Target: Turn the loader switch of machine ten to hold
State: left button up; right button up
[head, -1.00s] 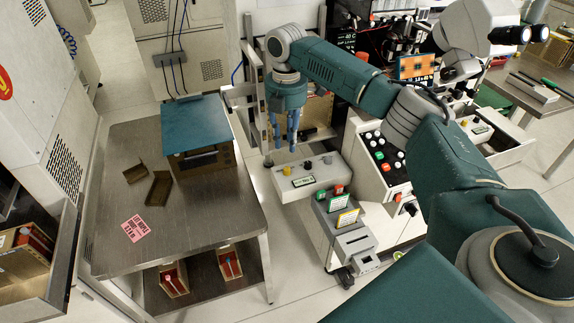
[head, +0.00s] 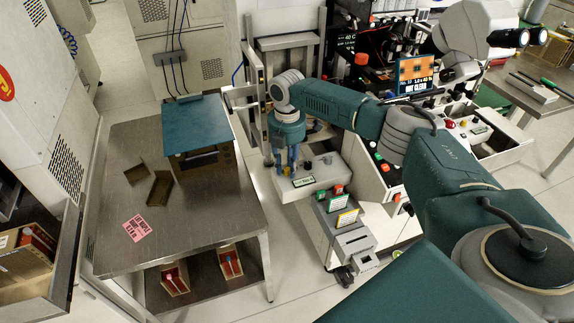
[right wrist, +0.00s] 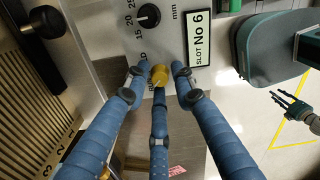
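My right gripper (head: 287,168) is at the grey front panel (head: 322,178) of the machine in the head view. The marking next to the knob is partly hidden by a finger. A black dial (right wrist: 149,16) with a millimetre scale and a label reading SLOT No 6 (right wrist: 200,38) are on the same panel. What seems to be my left gripper (right wrist: 290,104) shows at the right of the wrist view, fingers spread and empty.
A steel table (head: 200,215) with a teal-topped box (head: 197,125) stands left of the machine. A screen (head: 415,76) and a microscope (head: 475,30) are behind my right arm. A black round handle (right wrist: 45,22) is left in the wrist view.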

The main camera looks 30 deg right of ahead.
jog(key=shift+c, duration=0.5)
grip_shut()
jog(key=m+p, duration=0.2)
jog(key=p, duration=0.1)
jog(key=m+p, duration=0.1)
jog(key=shift+a+r+m, duration=0.1)
jog(key=shift+r+m, duration=0.15)
jog(key=shift+m, duration=0.15)
jog(key=m+p, duration=0.3)
jog(key=shift+m, duration=0.3)
jog(key=m+p, duration=0.3)
jog(key=m, duration=0.2)
jog(key=shift+f, duration=0.1)
jog(key=m+p, duration=0.2)
jog(key=m, duration=0.3)
jog(key=shift+w+p, duration=0.1)
jog(key=shift+p, duration=0.25)
jog(key=shift+f+m, duration=0.1)
jog(key=shift+m, duration=0.3)
